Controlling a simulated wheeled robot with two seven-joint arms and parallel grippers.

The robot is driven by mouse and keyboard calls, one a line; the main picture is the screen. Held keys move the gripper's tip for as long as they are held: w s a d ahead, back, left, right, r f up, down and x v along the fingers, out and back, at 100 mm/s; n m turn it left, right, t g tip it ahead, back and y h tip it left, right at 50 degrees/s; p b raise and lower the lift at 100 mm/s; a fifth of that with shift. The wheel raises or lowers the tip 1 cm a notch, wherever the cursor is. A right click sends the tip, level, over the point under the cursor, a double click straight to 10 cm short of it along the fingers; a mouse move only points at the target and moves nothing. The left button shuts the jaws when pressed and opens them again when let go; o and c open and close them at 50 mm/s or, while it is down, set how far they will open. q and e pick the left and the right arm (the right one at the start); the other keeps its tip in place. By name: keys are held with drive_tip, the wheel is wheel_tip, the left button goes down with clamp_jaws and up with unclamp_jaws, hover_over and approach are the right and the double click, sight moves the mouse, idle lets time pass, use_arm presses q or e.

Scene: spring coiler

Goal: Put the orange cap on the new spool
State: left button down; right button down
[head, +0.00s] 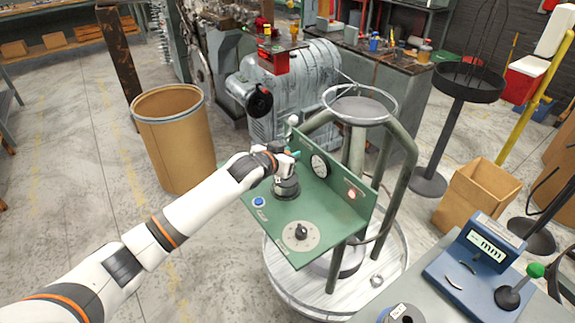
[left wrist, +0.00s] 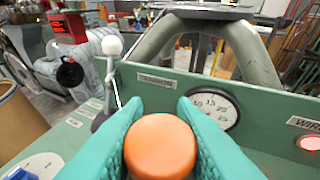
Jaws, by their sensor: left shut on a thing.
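My left gripper (head: 295,155) is above the green control panel (head: 268,225). Its teal fingers are shut on the orange cap (left wrist: 160,146), which shows round face up between the fingertips in the left wrist view. The cap is hardly visible in the head view. A grey round-topped part with a hole (head: 402,313), possibly a spool, is cut off at the bottom edge of the head view; I cannot tell if it is the new spool. My right gripper is out of view.
A white-balled lever (left wrist: 113,47) stands by the fingers. Green posts (head: 405,170) rise behind. A blue mm gauge (head: 476,262) is on the right bench.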

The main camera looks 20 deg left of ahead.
use_arm(q)
drive_tip(key=shift+f, duration=1.85)
drive_tip(key=shift+f, duration=0.55)
drive_tip(key=c, duration=1.2)
unclamp_jaws()
drive_tip(key=shift+s, duration=0.1)
drive_tip(key=shift+r, duration=0.15)
drive_tip(key=v, duration=0.8)
drive_tip(key=r+v, duration=0.1)
drive_tip(key=v, duration=0.3)
